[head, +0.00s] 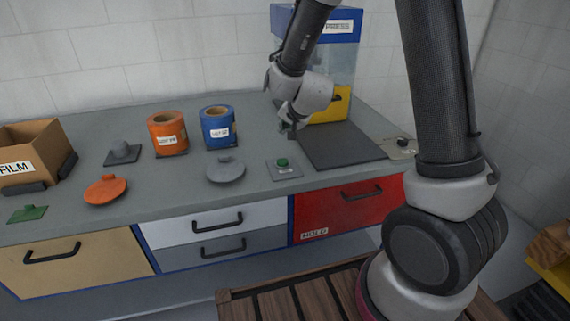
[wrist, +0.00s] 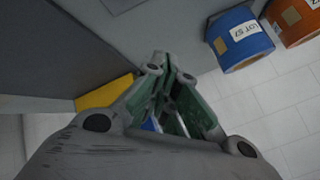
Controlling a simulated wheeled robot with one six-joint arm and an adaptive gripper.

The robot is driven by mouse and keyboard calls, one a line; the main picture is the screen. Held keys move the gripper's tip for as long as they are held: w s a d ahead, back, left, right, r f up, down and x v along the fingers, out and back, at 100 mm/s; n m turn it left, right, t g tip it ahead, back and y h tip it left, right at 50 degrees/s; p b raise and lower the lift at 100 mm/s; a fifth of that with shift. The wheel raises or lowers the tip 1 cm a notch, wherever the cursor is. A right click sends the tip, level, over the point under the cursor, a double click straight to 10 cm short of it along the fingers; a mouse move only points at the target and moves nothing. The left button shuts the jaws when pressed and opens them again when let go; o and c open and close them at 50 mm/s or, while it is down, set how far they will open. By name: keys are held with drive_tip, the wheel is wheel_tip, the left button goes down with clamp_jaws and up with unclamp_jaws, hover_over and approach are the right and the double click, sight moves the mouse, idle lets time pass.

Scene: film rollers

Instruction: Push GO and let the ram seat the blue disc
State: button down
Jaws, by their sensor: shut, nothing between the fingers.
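The press (head: 339,28) stands at the back of the bench, with a blue top, clear walls and a yellow lower part that also shows in the wrist view (wrist: 106,93). My arm covers part of it. A green button (head: 282,162) sits on a small grey plate in front of the dark mat; its label is too small to read. My gripper (head: 291,132) is shut and empty, pointing down above the bench at the mat's left edge, behind the green button and apart from it. Its fingers meet in the wrist view (wrist: 171,58). I cannot make out a blue disc.
A blue roll (head: 217,135) and an orange roll (head: 168,145) stand left of my gripper. A grey lidlike disc (head: 225,170) and an orange one (head: 106,190) lie nearer the front. A black knob (head: 402,142) is at right. The dark mat (head: 345,150) is clear.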

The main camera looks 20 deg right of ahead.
sight(285, 160)
idle(0.3)
drive_tip(key=shift+f, duration=4.45)
drive_tip(key=shift+f, duration=0.4)
